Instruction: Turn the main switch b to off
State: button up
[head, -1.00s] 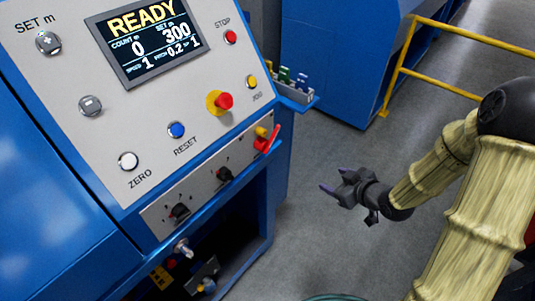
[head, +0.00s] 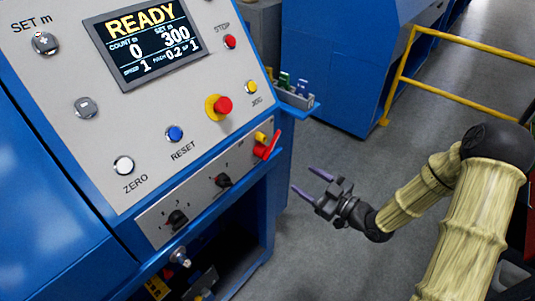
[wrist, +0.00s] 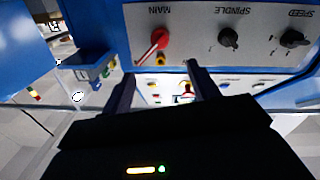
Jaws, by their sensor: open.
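The main switch (head: 266,146) has a red handle on the right end of the lower grey panel, by a yellow part. In the head view its handle slants up to the right. In the wrist view the panel appears upside down, and the red switch (wrist: 156,40) sits beside the label MAIN, its handle slanting down to the left. My gripper (head: 306,180) is open and empty, right of and below the switch in the head view, apart from it. Its two dark fingers (wrist: 160,76) show in the wrist view, with the switch beyond and between them.
Two black knobs, spindle (wrist: 228,38) and speed (wrist: 292,38), sit on the same panel. A red mushroom button (head: 223,105) is above. A small blue tray (head: 297,100) juts out behind the switch. A yellow rail (head: 440,95) stands at right. Grey floor lies below my gripper.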

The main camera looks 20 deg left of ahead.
aim_at(268, 155)
jog(key=p+x, duration=0.2)
jog(key=x, duration=1.3)
jog(key=shift+w+a, duration=0.15)
jog(key=shift+a, duration=0.15)
grip_shut()
jog(key=shift+w+d, duration=0.1)
